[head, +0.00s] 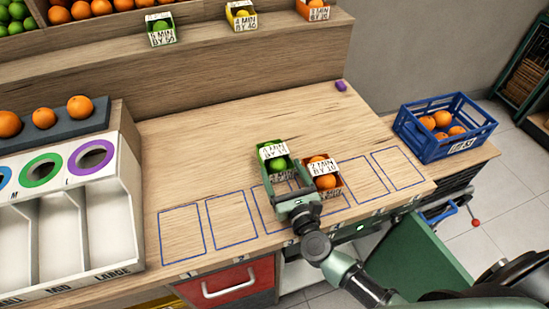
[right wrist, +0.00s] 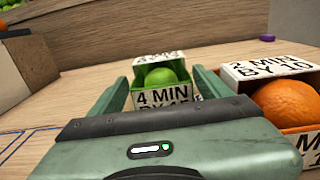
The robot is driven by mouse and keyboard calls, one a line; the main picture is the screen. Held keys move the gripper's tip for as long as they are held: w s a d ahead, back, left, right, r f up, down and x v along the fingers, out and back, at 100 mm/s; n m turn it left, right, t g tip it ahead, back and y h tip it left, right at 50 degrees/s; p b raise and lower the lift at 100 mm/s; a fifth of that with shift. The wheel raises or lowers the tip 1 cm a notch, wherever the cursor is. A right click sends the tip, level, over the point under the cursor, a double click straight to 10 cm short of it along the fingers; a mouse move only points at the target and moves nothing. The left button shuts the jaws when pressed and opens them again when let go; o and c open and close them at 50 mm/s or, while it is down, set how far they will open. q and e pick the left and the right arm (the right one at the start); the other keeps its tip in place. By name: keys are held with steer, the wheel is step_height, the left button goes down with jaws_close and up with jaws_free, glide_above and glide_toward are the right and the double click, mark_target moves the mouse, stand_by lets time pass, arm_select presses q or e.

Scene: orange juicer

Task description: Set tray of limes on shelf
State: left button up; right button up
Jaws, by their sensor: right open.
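The small green tray of limes (head: 268,150) stands on the wooden counter, with a white "4 MIN" label; it also shows in the right wrist view (right wrist: 166,97). A green lime (head: 278,165) sits in it. My right gripper (head: 289,187) is open at the tray's near side. In the right wrist view its two fingers (right wrist: 164,88) point forward on either side of the tray, with visible space beside it; contact cannot be told. The upper shelf (head: 205,35) runs along the back and bears several small labelled trays. My left gripper is not in view.
An orange tray (head: 322,163) labelled "2 MIN" stands close to the right of the lime tray. Blue outlined rectangles (head: 181,233) mark the counter front. A sorting box (head: 70,200) stands left, a blue crate of oranges (head: 438,150) right.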

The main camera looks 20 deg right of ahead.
mark_target(277, 160)
steer(key=w, duration=0.4)
steer(key=shift+w+p, duration=0.2)
steer(key=shift+p, duration=0.1)
steer(key=shift+r, duration=0.1)
steer(key=c, duration=1.3)
